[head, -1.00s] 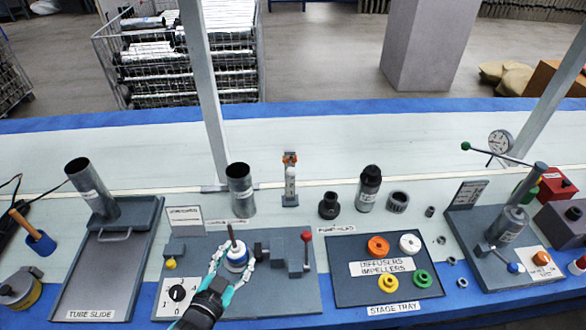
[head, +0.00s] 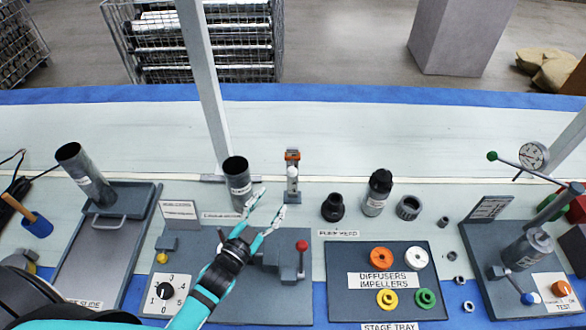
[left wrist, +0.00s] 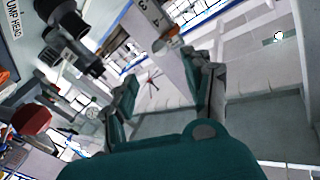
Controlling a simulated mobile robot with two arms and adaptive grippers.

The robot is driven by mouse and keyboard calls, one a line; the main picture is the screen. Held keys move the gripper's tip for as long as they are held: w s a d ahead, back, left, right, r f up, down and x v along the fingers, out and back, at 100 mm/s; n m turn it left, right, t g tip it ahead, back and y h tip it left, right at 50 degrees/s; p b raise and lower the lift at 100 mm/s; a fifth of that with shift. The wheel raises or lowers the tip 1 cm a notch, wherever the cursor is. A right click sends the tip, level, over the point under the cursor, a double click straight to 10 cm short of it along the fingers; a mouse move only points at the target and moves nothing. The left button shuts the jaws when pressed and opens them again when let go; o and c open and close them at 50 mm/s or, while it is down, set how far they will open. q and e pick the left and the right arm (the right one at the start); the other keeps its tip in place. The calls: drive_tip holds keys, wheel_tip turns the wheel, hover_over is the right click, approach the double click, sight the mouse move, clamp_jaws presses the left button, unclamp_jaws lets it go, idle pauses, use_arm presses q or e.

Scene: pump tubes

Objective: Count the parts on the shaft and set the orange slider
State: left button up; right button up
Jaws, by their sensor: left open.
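The orange slider (head: 292,156) sits near the top of a small upright grey gauge at the back of the bench. In the left wrist view the orange slider (left wrist: 160,44) shows beyond the fingertips, on a pale strip with dark figures. My left gripper (head: 268,205) is open and empty, its teal fingers in front of the gauge and apart from it. In the left wrist view both fingers (left wrist: 165,85) stand apart. The shaft with its parts, on the grey fixture plate (head: 300,307), is mostly hidden behind my left wrist. My right gripper is not in view.
A grey tube (head: 238,184) stands just left of the gripper. A black pump head (head: 333,207) and a dark bottle-like part (head: 377,193) stand to the right. A red-knobbed lever (head: 301,246) rises from the plate. The stage tray (head: 340,300) holds coloured rings.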

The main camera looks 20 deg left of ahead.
sight(291, 174)
use_arm(q)
drive_tip(key=w, duration=0.3)
drive_tip(key=w+d, duration=0.1)
drive_tip(key=w, duration=0.3)
drive_tip(key=w+d, duration=0.1)
drive_tip(key=w, duration=0.3)
drive_tip(key=shift+w+d+f+p, duration=0.1)
drive_tip(key=shift+w+p, duration=0.15)
drive_tip(key=shift+p, duration=0.05)
drive_tip(key=shift+w+d, duration=0.1)
drive_tip(key=shift+w, duration=0.3)
clamp_jaws()
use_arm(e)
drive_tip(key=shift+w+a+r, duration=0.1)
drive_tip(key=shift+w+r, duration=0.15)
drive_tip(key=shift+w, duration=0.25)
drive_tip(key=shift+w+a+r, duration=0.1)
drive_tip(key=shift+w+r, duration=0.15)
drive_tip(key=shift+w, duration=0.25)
